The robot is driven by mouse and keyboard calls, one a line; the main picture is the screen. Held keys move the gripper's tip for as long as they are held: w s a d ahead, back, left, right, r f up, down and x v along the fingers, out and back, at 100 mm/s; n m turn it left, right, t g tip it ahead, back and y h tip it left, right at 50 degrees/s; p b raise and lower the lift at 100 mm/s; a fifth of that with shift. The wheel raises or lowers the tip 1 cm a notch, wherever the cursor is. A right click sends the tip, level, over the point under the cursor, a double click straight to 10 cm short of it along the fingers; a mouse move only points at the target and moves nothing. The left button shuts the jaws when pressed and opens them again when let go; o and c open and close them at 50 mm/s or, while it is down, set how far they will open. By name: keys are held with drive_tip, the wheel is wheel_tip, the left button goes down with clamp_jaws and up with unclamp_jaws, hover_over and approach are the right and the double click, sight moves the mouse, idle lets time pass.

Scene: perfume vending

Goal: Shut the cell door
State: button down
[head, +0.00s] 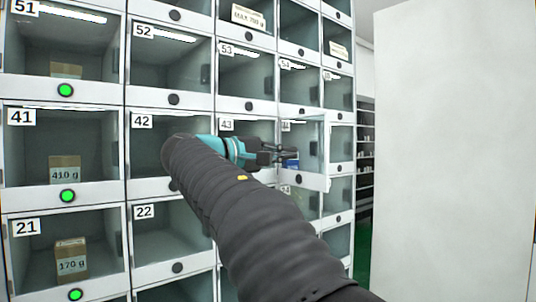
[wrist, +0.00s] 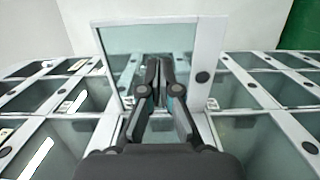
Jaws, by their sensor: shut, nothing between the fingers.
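The open cell door (head: 306,181) is a glass panel in a white frame, standing out from the cell marked 44 in the head view. In the wrist view the same door (wrist: 208,50) stands up behind the fingertips, with a dark round knob on its right side. My gripper (head: 292,152) is shut and empty, at the cell opening beside the door. In the wrist view the closed fingers (wrist: 160,65) overlap the glass. I cannot tell whether they touch it. A small blue item (head: 291,164) shows in the cell, partly hidden by my gripper.
Neighbouring cells are closed, with dark or green round buttons; cells 41 (head: 66,200) and 21 (head: 75,294) show green and hold boxes. A large pale wall panel (head: 450,150) stands at the right. A dark shelf (head: 366,140) shows in the gap.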

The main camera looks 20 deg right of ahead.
sight(316, 152)
drive_tip(key=x, duration=0.6)
drive_tip(key=shift+d, duration=0.15)
